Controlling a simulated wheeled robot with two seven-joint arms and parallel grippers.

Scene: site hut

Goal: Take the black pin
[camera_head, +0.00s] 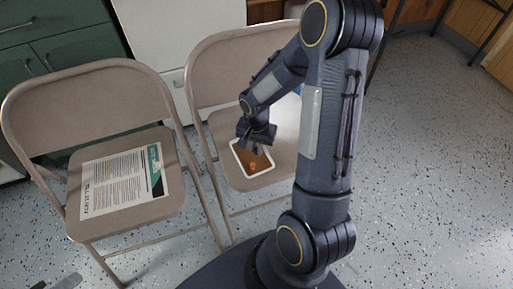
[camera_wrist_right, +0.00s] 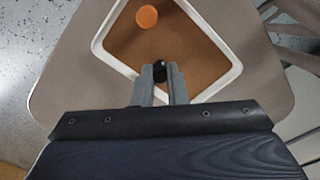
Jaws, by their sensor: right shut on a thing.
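The black pin (camera_wrist_right: 160,71) is small and dark, and it sits between the fingertips of my right gripper (camera_wrist_right: 160,84) in the right wrist view. The gripper is shut on it, over the white-rimmed tray (camera_wrist_right: 232,52) with a brown floor. In the head view my right gripper (camera_head: 256,148) hangs over the far end of the tray (camera_head: 262,181), on the seat of the right-hand chair. I cannot tell whether the pin touches the tray floor. My left gripper is not clearly seen; only a dark piece shows at the lower left edge.
An orange round piece (camera_wrist_right: 147,16) lies in the tray. The tray is on a beige folding chair (camera_head: 228,130). A second folding chair (camera_head: 80,110) to the left bears a printed paper (camera_head: 122,182). Green cabinets (camera_head: 75,50) stand behind. Speckled floor is free at the right.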

